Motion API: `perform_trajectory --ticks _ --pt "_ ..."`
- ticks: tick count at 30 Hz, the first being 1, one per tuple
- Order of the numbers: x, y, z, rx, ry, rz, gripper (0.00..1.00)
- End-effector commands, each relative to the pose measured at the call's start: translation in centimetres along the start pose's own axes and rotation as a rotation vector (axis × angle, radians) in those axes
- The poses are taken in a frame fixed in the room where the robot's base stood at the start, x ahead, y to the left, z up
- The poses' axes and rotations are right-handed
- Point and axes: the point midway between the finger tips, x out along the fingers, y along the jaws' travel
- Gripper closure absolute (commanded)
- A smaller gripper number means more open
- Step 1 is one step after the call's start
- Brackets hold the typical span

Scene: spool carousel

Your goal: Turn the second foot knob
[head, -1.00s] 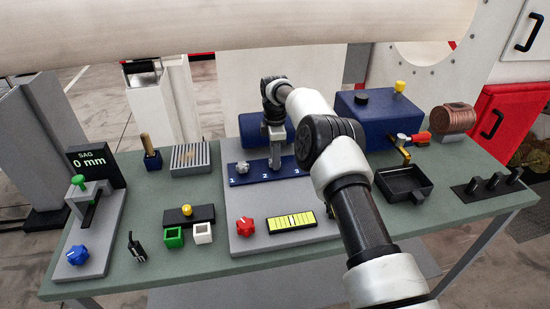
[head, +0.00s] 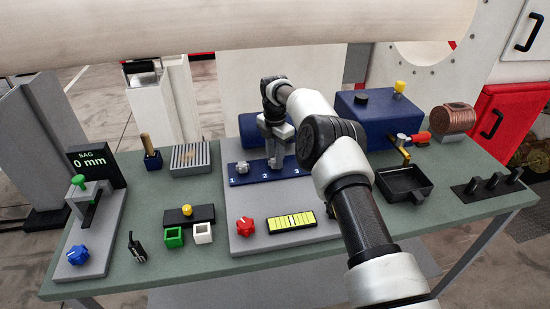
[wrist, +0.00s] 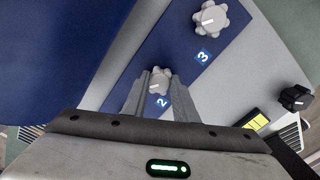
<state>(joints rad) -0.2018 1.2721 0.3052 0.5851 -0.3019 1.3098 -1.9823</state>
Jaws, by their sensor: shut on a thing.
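A dark blue strip (head: 258,176) numbered 1, 2 and 3 carries grey lobed foot knobs. The first knob (head: 242,167) stands free at its left end. The second foot knob (wrist: 157,80), above the label 2 in the wrist view, sits between the fingers of my gripper (wrist: 160,77). My gripper (head: 277,163) points down over the middle of the strip and is shut on this knob, which it mostly hides in the head view. The third knob (wrist: 209,18) stands free by its label 3 in the wrist view; my arm hides it in the head view.
A red knob (head: 245,228) and a yellow level gauge (head: 291,221) are on the grey plate in front of the strip. A dark blue box (head: 370,118) and a black tray (head: 408,184) stand to the right. A display (head: 92,162) reads 0 mm.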

Motion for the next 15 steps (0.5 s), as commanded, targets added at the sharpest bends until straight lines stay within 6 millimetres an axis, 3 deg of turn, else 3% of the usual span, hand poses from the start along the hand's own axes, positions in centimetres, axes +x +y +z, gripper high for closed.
perform_trajectory --ticks 11,12,15 --pt "-0.12 0.08 -0.02 -0.002 0.001 0.003 0.96" --pt "-0.12 0.08 -0.02 -0.002 0.001 0.003 0.67" --pt "-0.09 0.06 -0.02 -0.002 0.000 0.002 0.55"
